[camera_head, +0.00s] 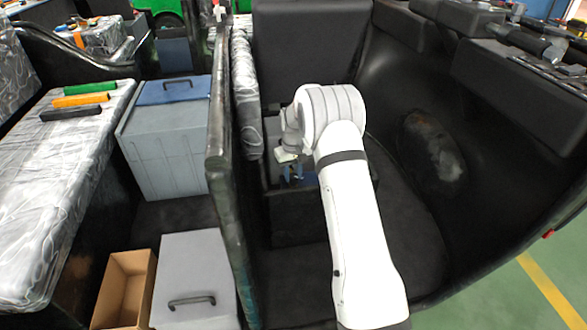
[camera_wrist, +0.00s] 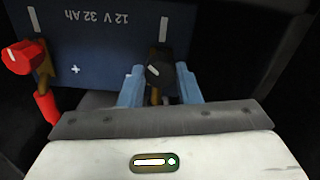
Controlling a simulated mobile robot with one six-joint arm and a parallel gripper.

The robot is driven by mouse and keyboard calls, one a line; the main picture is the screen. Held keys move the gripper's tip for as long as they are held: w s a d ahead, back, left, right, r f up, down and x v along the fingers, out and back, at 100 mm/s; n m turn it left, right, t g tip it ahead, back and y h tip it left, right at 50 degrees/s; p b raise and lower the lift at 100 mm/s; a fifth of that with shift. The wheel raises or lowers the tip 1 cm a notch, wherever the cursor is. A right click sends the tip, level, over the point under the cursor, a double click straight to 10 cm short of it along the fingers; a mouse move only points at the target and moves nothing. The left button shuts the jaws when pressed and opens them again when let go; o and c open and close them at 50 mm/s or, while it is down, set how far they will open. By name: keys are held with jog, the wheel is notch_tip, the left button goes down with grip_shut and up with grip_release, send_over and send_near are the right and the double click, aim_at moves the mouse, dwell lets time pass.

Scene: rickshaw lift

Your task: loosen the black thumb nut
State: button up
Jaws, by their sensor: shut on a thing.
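The black thumb nut (camera_wrist: 158,68) has a pale line on its top and sits at the near edge of a dark blue battery (camera_wrist: 105,50) marked 12 V 32 Ah, upside down in the wrist view. My gripper (camera_wrist: 160,75) has its two blue fingers on either side of the nut and is shut on it. A brownish terminal part shows below the nut. In the head view my gripper (camera_head: 292,172) reaches down at the battery (camera_head: 309,180); my wrist hides the nut there.
A red thumb nut (camera_wrist: 24,57) with a red cable (camera_wrist: 47,105) is on the battery's left. In the head view, a dark panel edge (camera_head: 219,190) stands left of my arm. A grey bin (camera_head: 165,150) and an open cardboard box (camera_head: 125,285) lie beyond it.

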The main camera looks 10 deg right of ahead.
aim_at(293, 175)
jog(key=n+p, duration=0.1)
jog(key=n, duration=0.3)
jog(key=shift+r+n+p, duration=0.15)
jog(key=shift+n+p, duration=0.15)
jog(key=shift+p, duration=0.05)
jog(key=n+p, duration=0.1)
jog(key=n, duration=0.2)
jog(key=shift+n, duration=0.4)
jog(key=n, duration=0.4)
jog(key=shift+p, duration=0.4)
jog(key=shift+n, duration=1.8)
jog(key=shift+w, duration=0.1)
jog(key=o, duration=1)
jog(key=shift+r+p, duration=0.85)
jog(key=shift+r, duration=2.9)
